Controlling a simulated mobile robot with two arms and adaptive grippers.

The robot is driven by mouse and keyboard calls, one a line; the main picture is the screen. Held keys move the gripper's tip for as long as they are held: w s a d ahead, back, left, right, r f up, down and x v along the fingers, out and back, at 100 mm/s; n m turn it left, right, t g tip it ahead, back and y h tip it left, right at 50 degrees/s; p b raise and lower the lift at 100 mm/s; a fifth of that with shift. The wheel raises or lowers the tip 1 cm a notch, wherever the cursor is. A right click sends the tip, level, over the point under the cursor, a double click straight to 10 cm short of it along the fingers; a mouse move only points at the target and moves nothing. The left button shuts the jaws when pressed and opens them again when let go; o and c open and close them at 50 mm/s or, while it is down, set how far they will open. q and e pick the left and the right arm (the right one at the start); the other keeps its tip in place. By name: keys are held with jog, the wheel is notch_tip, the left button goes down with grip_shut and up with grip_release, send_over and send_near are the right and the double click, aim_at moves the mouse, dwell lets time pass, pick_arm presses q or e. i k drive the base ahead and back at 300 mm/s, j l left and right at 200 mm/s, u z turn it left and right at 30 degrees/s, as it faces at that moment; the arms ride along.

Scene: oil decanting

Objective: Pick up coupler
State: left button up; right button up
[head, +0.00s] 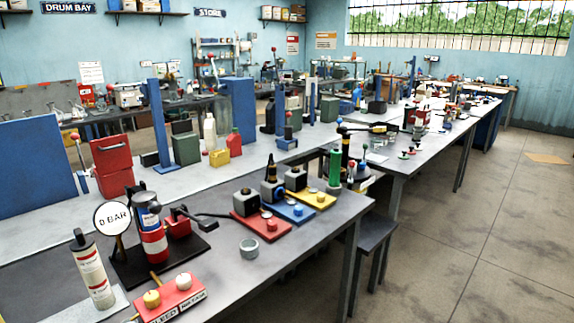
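A small grey ring-shaped part (249,250) sits upright on the bare grey top of the near workbench, right of the black-based fixture. It looks like the coupler, but I cannot tell for sure. Its open top faces up and nothing touches it. Neither of my grippers shows in the head view.
A fixture on a black base (185,262) with a red and white cylinder (152,240) stands left of the ring. A red block with two knobs (172,297) is at the front. Red (262,229), blue (290,211) and yellow (318,197) plates lie behind. Bench space right of the ring is clear.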

aim_at(271, 167)
jog(key=i+l+u, duration=0.1)
jog(key=u, duration=0.55)
jog(key=i+l+u, duration=0.3)
jog(key=l+u, duration=0.15)
jog(key=l, duration=0.15)
jog(key=i+l+u, duration=0.2)
jog(key=l, duration=0.15)
jog(key=l+u, duration=0.2)
jog(key=l, duration=0.15)
